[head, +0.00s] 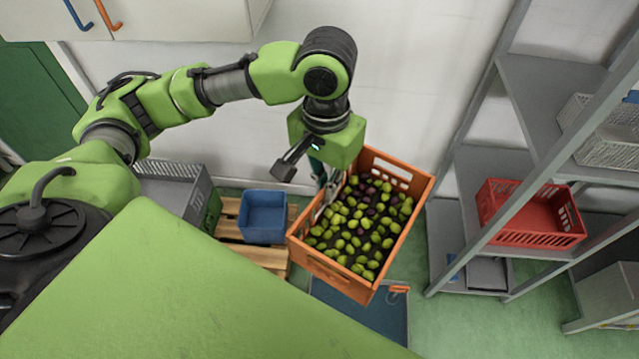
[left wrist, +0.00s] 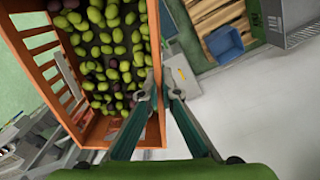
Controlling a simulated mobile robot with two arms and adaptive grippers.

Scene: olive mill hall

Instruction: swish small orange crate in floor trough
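The orange crate (head: 330,276) is full of green and dark olives and appears raised above the floor. It also shows in the left wrist view (left wrist: 140,132). My left gripper (head: 328,192) is at the crate's left wall. In the left wrist view my left gripper (left wrist: 158,88) has one finger inside that wall and one outside, and appears shut on it. The floor trough (head: 400,325), dark blue inside, is below the crate and partly hidden by it and by my green body. My right gripper is not in view.
A blue bin (head: 263,213) stands on a wooden pallet (head: 229,207) left of the crate, near a grey crate (head: 172,188). A metal shelf (head: 470,165) with a red crate (head: 535,232) stands right. A small orange object (head: 398,290) is at the trough's edge.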

